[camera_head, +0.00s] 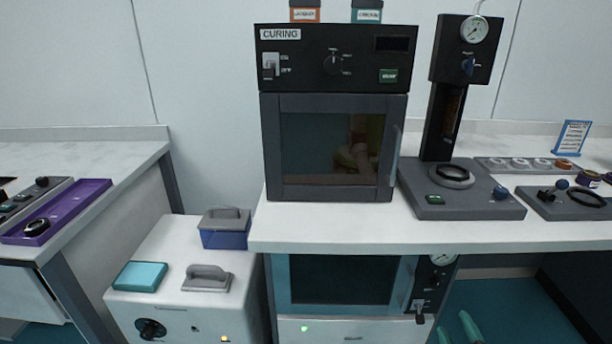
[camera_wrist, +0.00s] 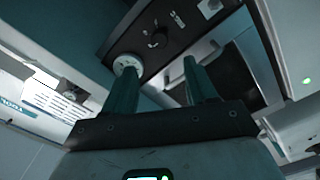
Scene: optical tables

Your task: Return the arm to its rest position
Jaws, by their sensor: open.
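My gripper shows in the wrist view (camera_wrist: 161,68) as two teal fingers standing apart, with nothing held between them. Behind the fingers are a dark panel with a knob and a round gauge (camera_wrist: 127,65). In the head view, teal finger-like parts of my gripper (camera_head: 458,328) show at the bottom edge, right of centre. They are low in front of the bench, below the lower oven's gauge and valve panel (camera_head: 433,285). The rest of my arm is out of the head view.
A black curing oven (camera_head: 333,195) and a press with a gauge (camera_head: 462,205) stand on the white bench (camera_head: 300,232). A teal oven (camera_head: 281,280) sits under it. A white cabinet (camera_head: 185,300) with a blue box (camera_head: 224,236) stands left. Floor (camera_head: 500,300) shows lower right.

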